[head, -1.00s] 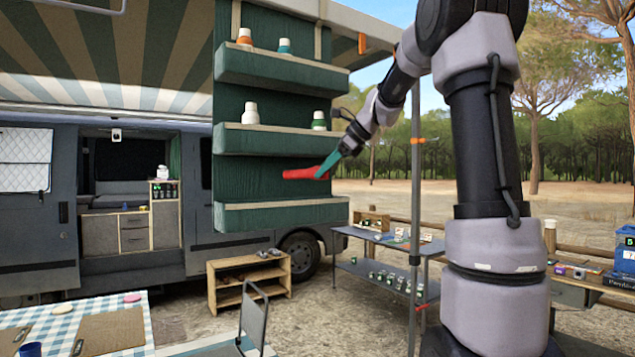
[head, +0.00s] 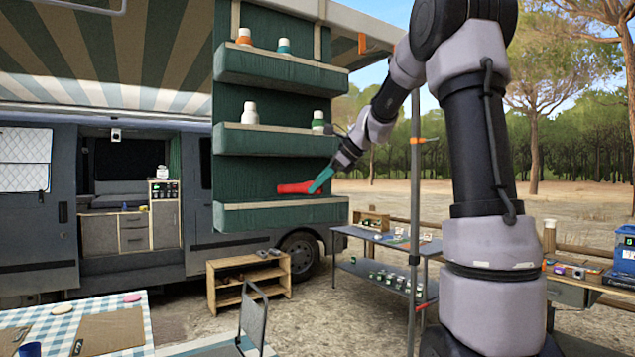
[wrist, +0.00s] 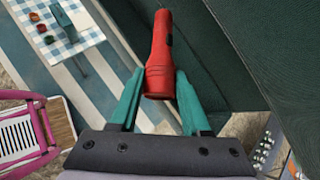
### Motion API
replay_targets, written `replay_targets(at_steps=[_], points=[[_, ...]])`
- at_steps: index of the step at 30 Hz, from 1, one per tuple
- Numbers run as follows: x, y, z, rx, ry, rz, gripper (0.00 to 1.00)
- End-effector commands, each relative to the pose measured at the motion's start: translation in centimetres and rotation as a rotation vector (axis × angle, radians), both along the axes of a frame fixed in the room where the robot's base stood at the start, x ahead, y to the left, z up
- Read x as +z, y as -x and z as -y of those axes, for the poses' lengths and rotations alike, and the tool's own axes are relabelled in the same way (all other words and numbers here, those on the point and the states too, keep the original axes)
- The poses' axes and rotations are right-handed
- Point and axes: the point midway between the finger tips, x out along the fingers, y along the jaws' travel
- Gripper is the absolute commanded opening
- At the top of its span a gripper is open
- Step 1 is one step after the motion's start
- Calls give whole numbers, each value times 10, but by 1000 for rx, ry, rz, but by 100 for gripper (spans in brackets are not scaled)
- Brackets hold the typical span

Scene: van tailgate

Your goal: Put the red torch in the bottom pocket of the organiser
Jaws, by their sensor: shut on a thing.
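The red torch (head: 296,187) lies level in my gripper (head: 322,181), above the bottom pocket (head: 280,214) of the green hanging organiser (head: 285,95). In the wrist view the torch (wrist: 160,55) is held near one end between the teal fingertips of my gripper (wrist: 159,88), its other end pointing away. The dark green organiser cloth (wrist: 235,60) is close on the right of the torch there. The inside of the bottom pocket is hidden behind its front in the head view.
The middle pocket (head: 275,142) and top pocket (head: 280,72) above hold small bottles. A pole (head: 415,200) stands right of the organiser. Below are a wooden shelf (head: 248,280) and a grey table (head: 385,240) with small items.

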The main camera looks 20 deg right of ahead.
Motion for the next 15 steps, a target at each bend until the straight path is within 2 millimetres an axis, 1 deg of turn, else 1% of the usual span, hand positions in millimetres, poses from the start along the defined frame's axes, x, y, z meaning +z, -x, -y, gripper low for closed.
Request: replay_targets(at_steps=[6,7,8,9,15], points=[[-4,0,0,0,-1,1,0],[-4,0,0,-1,0,-1,51],[-4,0,0,-1,0,-1,62],[-4,0,0,-1,0,-1,77],[-4,0,0,-1,0,-1,77]])
